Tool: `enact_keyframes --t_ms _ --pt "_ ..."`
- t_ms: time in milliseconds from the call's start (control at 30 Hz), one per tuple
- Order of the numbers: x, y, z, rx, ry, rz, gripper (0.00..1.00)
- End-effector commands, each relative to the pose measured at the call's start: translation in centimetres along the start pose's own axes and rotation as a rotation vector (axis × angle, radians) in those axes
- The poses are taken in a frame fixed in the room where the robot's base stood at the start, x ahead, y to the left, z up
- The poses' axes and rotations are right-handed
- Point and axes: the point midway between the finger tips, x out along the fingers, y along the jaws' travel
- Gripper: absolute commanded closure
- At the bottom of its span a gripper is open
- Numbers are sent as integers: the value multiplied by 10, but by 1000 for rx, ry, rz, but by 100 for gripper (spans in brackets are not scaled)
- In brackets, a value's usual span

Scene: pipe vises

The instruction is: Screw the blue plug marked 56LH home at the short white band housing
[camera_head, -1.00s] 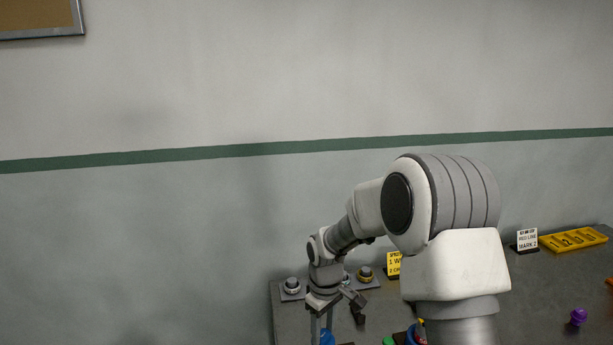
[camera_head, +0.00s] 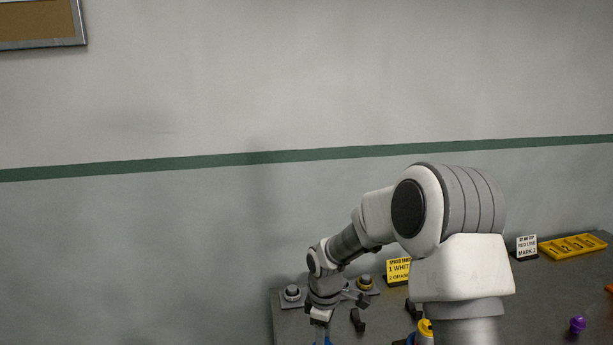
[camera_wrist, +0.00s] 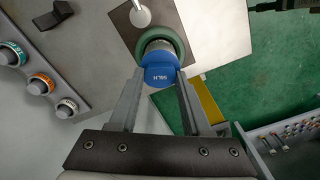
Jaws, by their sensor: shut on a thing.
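The blue plug marked 56LH (camera_wrist: 160,76) is between my gripper's fingertips (camera_wrist: 160,88) in the wrist view, and they are shut on it. Its label faces the camera. A green ring with a grey metal rim (camera_wrist: 178,44) shows right behind the plug; I cannot tell whether they touch. At the left of the wrist view, a plate carries round housings with a teal band (camera_wrist: 12,54), an orange band (camera_wrist: 40,85) and a white band (camera_wrist: 66,108). I cannot tell which is the short one. In the head view, a bit of blue (camera_head: 327,341) shows below my wrist.
A dark plate with a pale knob (camera_wrist: 141,17) is beyond the plug. A green mat (camera_wrist: 260,75) and a grey bin of small parts (camera_wrist: 285,145) are at right. In the head view, a yellow sign (camera_head: 398,270), white sign (camera_head: 526,245) and yellow tray (camera_head: 573,246) stand on the bench.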

Motion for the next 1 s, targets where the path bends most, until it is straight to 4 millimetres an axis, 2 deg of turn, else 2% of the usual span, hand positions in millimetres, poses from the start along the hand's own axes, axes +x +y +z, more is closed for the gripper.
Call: enact_keyframes --t_ms 33,100,333,433,1000 --pt "1 -1 1 0 -2 -2 47" --pt "1 0 1 1 -2 -2 37" --pt "1 0 0 6 -1 -1 37" --pt "2 0 0 67 -1 0 37" --pt "1 0 0 833 -1 0 37"
